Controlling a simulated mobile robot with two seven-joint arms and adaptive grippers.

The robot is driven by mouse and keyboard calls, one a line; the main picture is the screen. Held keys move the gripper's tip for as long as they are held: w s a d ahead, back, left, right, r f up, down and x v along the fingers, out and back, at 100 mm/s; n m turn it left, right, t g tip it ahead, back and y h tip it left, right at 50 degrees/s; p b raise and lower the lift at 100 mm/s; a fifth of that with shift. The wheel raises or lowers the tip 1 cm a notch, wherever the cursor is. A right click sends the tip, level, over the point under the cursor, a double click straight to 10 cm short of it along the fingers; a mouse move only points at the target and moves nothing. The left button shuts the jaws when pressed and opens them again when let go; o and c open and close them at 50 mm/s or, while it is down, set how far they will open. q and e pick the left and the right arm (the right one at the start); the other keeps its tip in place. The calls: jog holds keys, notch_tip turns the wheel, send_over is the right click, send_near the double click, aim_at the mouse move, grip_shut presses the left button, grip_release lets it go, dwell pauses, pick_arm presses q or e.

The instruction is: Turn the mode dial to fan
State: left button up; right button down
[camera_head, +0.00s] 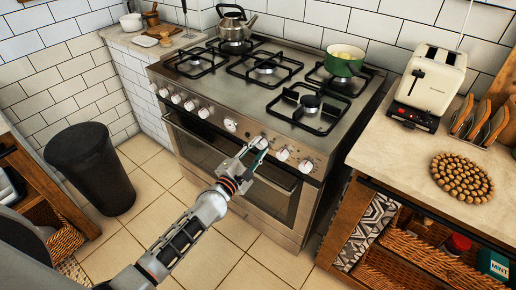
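The stove (268,95) has a row of round white knobs along its front panel. Their markings are too small to read, so I cannot tell which one is the mode dial or where it points. My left gripper (253,153) is in front of the panel, with its fingertips close to one knob (259,142) right of the middle. The fingers look parted, with a gap between them. I cannot tell whether they touch the knob. Two more knobs (282,154) (306,166) sit to its right. My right gripper is not in view.
The closed oven door and its handle (190,132) lie below the panel. A kettle (235,26) and a green pot (344,62) stand on the hob. A toaster (432,80) stands on the right counter. A dark bin (92,168) stands left on the tiled floor.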

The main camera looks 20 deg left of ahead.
pick_arm(q)
jog(key=shift+m, duration=0.3)
jog(key=shift+f+m, duration=0.1)
jog(key=shift+m, duration=0.7)
jog(key=m, duration=0.2)
jog(key=shift+m, duration=0.4)
jog(key=m, duration=0.3)
jog(key=shift+f+t+h, duration=0.1)
jog(key=shift+t+h, duration=0.2)
jog(key=shift+h, duration=0.1)
jog(key=m+h, duration=0.1)
jog(key=m, duration=0.5)
jog(key=shift+a+m, duration=0.15)
jog(key=shift+m, duration=0.25)
jog(key=m, duration=0.5)
jog(key=shift+f+h, duration=0.1)
jog(key=shift+h, duration=0.3)
jog(key=m+h+p, duration=0.1)
jog(key=m, duration=0.4)
jog(key=shift+a+m, duration=0.15)
jog(key=shift+m, duration=0.55)
